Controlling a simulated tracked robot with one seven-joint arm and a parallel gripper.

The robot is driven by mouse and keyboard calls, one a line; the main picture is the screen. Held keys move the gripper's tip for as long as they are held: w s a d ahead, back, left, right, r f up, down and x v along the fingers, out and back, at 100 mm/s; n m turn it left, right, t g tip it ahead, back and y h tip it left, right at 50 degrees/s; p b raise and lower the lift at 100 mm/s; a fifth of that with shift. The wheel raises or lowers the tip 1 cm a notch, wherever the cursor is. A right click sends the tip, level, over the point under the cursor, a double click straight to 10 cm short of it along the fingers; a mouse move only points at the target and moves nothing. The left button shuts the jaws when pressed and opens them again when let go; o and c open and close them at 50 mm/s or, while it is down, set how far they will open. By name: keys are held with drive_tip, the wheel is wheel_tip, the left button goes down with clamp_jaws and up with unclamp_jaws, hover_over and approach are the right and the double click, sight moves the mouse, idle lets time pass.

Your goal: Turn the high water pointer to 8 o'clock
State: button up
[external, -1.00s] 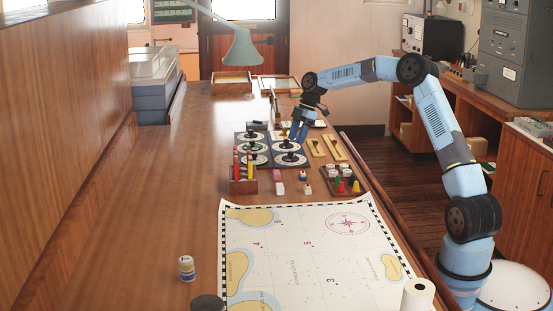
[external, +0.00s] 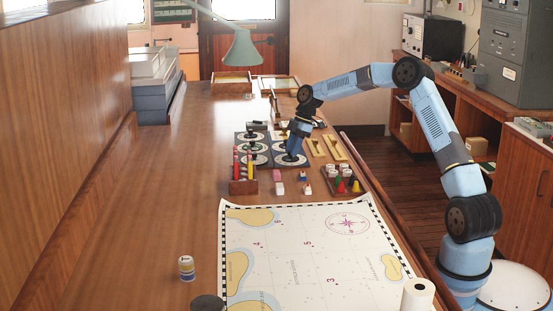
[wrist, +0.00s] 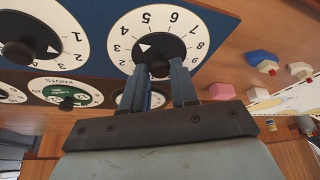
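A dark panel (external: 270,136) with several white dials lies on the wooden table. My gripper (external: 292,154) is down at its near right dial. In the wrist view this white dial (wrist: 122,47) shows numerals 2 to 9, and its black round knob (wrist: 162,44) has a white triangular mark (wrist: 145,48) toward the 3 and 4 side. The two blue fingers of my gripper (wrist: 159,66) stand apart with the knob's lower part between their tips. I cannot tell whether they touch it. No dial name is readable, so I cannot confirm which is high water.
Another numbered dial (wrist: 52,50) and a green knots dial (wrist: 66,92) lie beside it. A pen holder (external: 243,187), erasers (external: 279,188) and a box of colored pieces (external: 341,181) stand near the panel. A chart (external: 300,250) covers the near table.

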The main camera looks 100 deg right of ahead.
clamp_jaws()
drive_tip(key=shift+m, duration=0.3)
drive_tip(key=m, duration=0.1)
drive_tip(key=m+h, duration=0.1)
drive_tip(key=m, duration=0.1)
drive_tip(key=m+h, duration=0.1)
drive_tip(key=m, duration=0.1)
drive_tip(key=shift+a, duration=0.35)
drive_tip(key=m, duration=0.2)
drive_tip(key=m+h, duration=0.1)
drive_tip(key=m, duration=0.1)
drive_tip(key=m+h, duration=0.1)
drive_tip(key=shift+w+a+m, duration=0.15)
drive_tip(key=shift+a+m, duration=0.1)
drive_tip(key=shift+m, duration=0.15)
drive_tip(key=m, duration=0.2)
drive_tip(key=m+g+h, duration=0.1)
drive_tip(key=m, duration=0.1)
drive_tip(key=m+g+h, duration=0.1)
drive_tip(key=m, duration=0.1)
drive_tip(key=shift+w+a, duration=0.2)
drive_tip(key=shift+w, duration=0.05)
drive_tip(key=m+g, duration=0.1)
drive_tip(key=m, duration=0.2)
drive_tip(key=m+g, duration=0.1)
drive_tip(key=m, duration=0.2)
drive_tip(key=shift+w+h, duration=0.2)
drive_tip(key=shift+h, duration=0.1)
drive_tip(key=shift+m, duration=0.3)
